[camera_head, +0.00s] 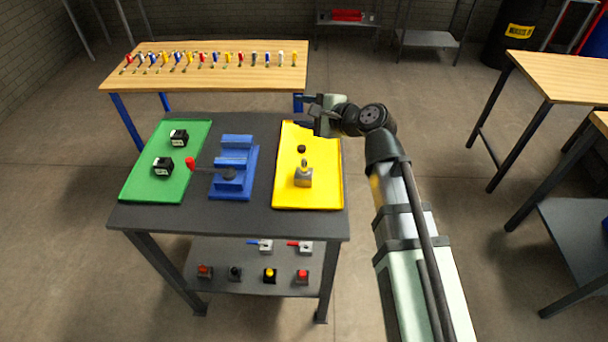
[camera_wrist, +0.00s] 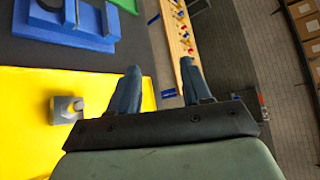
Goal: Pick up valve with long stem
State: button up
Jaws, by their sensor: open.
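A grey block-like part with a short upright stem (camera_head: 304,176) stands on the yellow tray (camera_head: 328,150); it may be the valve, but I cannot be sure. In the wrist view a grey part (camera_wrist: 66,110) shows on the yellow surface, left of my fingers. My gripper (camera_head: 300,111) is open and empty, in the air near the far edge of the yellow tray. In the wrist view its two fingers (camera_wrist: 160,66) stand apart with nothing between them.
A blue fixture (camera_head: 233,178) with a red-tipped lever (camera_head: 191,163) sits mid-table. The green tray (camera_head: 142,178) holds two black-and-white blocks. A wooden bench (camera_head: 215,80) behind holds many small coloured items. Valves and buttons sit on the lower shelf (camera_head: 230,255).

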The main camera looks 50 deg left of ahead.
aim_at(306, 166)
jog(key=d+f+m, duration=0.1)
jog(key=f+m, duration=0.3)
jog(key=s+d+f+m+t, duration=0.1)
jog(key=d+f+m, duration=0.1)
jog(key=f+m, duration=0.3)
jog(key=s+d+f+m+t, duration=0.1)
jog(key=f+m, duration=0.3)
jog(key=shift+s+d+f+m+h, duration=0.2)
jog(key=shift+d+m+h, duration=0.1)
jog(key=shift+m, duration=0.1)
jog(key=shift+d+f+m, duration=0.2)
jog(key=shift+f+m, duration=0.25)
jog(key=shift+m, duration=0.05)
jog(key=shift+t, duration=0.3)
jog(key=shift+x, duration=2.5)
jog(key=shift+f, duration=0.1)
grip_shut()
